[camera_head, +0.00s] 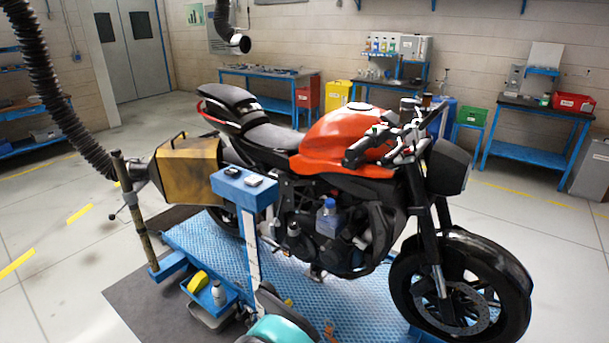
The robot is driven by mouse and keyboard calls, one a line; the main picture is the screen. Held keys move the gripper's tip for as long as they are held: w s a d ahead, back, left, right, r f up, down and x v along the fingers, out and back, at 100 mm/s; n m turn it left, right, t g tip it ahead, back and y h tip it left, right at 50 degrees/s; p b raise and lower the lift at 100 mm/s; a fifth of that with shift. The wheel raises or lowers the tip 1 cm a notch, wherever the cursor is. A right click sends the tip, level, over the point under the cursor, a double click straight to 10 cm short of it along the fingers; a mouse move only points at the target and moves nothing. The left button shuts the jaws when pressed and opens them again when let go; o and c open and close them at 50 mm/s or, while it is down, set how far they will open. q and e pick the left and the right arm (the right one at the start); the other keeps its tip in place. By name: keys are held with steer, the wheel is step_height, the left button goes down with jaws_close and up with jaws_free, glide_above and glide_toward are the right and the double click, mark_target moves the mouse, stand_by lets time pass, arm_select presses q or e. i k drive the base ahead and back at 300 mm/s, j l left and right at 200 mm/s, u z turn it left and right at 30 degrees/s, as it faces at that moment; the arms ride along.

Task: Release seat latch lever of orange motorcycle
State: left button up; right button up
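The orange motorcycle (345,135) stands upright on a blue textured platform (200,243), its front wheel (460,295) toward the lower right. Its black rider seat (273,137) sits behind the orange tank, and the raised tail section (228,98) points to the upper left. I cannot make out the seat latch lever; it is too small or hidden. Neither of my grippers shows in this view.
A yellow-brown extraction hood (190,168) stands by the rear wheel. A blue stand (244,190) with small items rises beside the motorcycle's near side. A blue tray (213,297) lies low in front. Blue workbenches (268,80) line the back wall. Open floor lies at left.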

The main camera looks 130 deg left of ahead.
mark_target(272, 173)
steer(key=i+j+u, duration=0.1)
steer(key=u, duration=4.2)
steer(key=i+j+u, duration=0.15)
steer(key=i+j, duration=0.3)
steer(key=i+j+z, duration=0.15)
steer(key=i+j, duration=0.15)
steer(key=j, duration=0.2)
steer(key=i+j, duration=0.3)
steer(key=i+j+z, duration=0.1)
steer(key=i+j, duration=0.15)
steer(key=j, duration=0.3)
steer(key=i+j+z, duration=0.1)
steer(key=i+j, duration=0.15)
steer(key=j, duration=0.2)
